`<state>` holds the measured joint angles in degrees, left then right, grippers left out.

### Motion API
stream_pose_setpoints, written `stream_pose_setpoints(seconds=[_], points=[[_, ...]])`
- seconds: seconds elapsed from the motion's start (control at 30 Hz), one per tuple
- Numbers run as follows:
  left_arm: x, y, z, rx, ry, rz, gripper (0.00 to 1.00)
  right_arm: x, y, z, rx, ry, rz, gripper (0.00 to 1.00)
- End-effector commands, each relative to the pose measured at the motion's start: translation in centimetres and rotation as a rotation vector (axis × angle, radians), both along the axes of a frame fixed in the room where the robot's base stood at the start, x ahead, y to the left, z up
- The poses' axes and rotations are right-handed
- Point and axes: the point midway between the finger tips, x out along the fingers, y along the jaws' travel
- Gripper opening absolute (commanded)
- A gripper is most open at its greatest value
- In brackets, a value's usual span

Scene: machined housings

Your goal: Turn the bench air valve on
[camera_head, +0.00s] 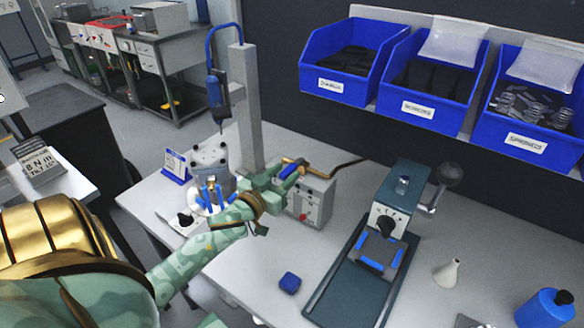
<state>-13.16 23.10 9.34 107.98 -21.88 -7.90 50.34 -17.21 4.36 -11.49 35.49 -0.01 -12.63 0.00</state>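The bench air valve shows as a blue lever (290,169) with a brass-coloured fitting (302,162) behind it, just above a grey box (312,200) with a red button. A dark hose runs from the fitting to the right. My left gripper (277,181), green with a gold wrist, is right at the blue lever and overlaps it in this view. The fingertips are small and partly merged with the lever, so I cannot tell whether they grip it. My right gripper is not in view.
A grey column (245,110) with a hanging blue tool (217,90) stands behind my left arm. A metal housing (209,160) is left of it. A dark green press (385,225), a blue block (290,282) and a white funnel (447,272) are to the right. Blue bins (428,80) hang behind.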

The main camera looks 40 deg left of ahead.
Motion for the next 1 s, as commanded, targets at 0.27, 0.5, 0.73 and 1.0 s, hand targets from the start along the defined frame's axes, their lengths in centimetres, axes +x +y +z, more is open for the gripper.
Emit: stream_pose_setpoints(seconds=[0.27, 0.5, 0.73, 1.0], points=[[3.7, 0.4, 0.0, 0.001, 0.000, 0.000, 0.39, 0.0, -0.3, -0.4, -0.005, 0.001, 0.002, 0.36], [4.0, 0.5, 0.0, 0.001, 0.001, 0.000, 0.39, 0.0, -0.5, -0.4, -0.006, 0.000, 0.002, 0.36], [4.0, 0.5, 0.0, 0.000, 0.001, 0.000, 0.00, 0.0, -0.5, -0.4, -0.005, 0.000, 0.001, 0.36], [4.2, 0.3, 0.0, -0.002, 0.000, 0.005, 0.00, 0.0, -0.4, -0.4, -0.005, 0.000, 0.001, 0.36]])
